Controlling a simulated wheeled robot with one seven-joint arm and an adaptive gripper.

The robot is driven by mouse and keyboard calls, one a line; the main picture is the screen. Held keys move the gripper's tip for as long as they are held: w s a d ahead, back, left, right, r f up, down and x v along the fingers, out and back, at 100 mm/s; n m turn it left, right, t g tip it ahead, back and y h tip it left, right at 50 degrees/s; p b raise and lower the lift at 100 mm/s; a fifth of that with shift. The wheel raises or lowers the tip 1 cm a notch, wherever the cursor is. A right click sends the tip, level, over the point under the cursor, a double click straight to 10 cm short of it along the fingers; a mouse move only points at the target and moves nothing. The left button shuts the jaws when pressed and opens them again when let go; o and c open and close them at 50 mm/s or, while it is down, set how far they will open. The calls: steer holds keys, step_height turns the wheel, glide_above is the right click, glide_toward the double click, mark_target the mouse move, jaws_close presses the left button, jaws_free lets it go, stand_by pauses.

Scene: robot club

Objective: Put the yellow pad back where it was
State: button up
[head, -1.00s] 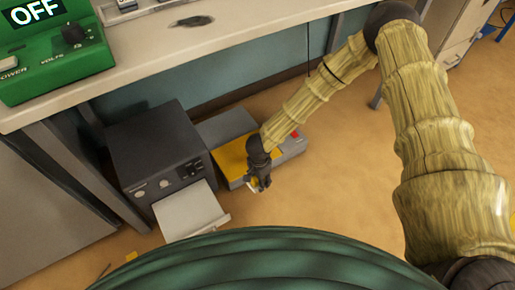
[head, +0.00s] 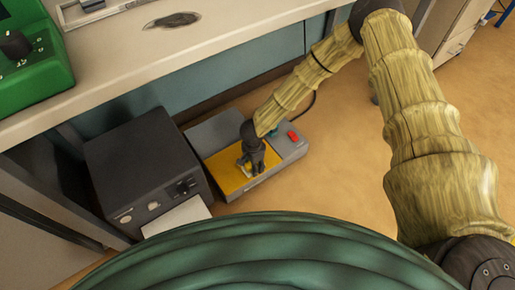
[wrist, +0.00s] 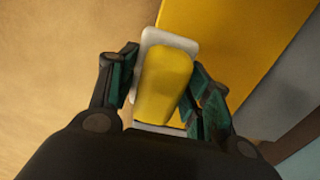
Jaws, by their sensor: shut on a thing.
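The yellow pad (wrist: 165,85) is a rounded yellow block with a pale backing around its edge. My gripper (wrist: 165,95) is shut on it, one dark finger on each side. In the head view my gripper (head: 251,168) points down over the yellow panel (head: 224,178) of a grey floor unit, near its front edge. The pad is mostly hidden there behind the fingers. In the wrist view the yellow panel (wrist: 225,35) lies just beyond and to the right of the pad. I cannot tell whether the pad touches it.
The grey floor unit has a red switch (head: 293,137) right of the gripper and a raised grey back part (head: 222,129). A dark box with knobs (head: 145,170) stands close on its left. The bench (head: 200,45) overhangs behind. Open floor (head: 335,165) lies to the right.

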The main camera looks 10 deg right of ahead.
steer(key=w+d+b, duration=0.1)
steer(key=w, duration=0.2)
steer(key=w+d+b, duration=0.1)
steer(key=w, duration=0.2)
steer(key=w+d+f+b, duration=0.1)
steer(key=w, duration=0.3)
steer(key=shift+d, duration=0.35)
steer(key=shift+w+d+f+b, duration=0.1)
steer(key=shift+w+f+b, duration=0.1)
steer(key=shift+f+b, duration=0.6)
steer(key=shift+w+d+f+b, duration=0.15)
steer(key=shift+f+b, duration=0.35)
steer(key=shift+f, duration=0.45)
steer(key=shift+a+f, duration=0.1)
steer(key=o, duration=1.1)
step_height(320, 180, up, 12)
steer(key=p, duration=0.4)
steer(key=shift+p, duration=0.3)
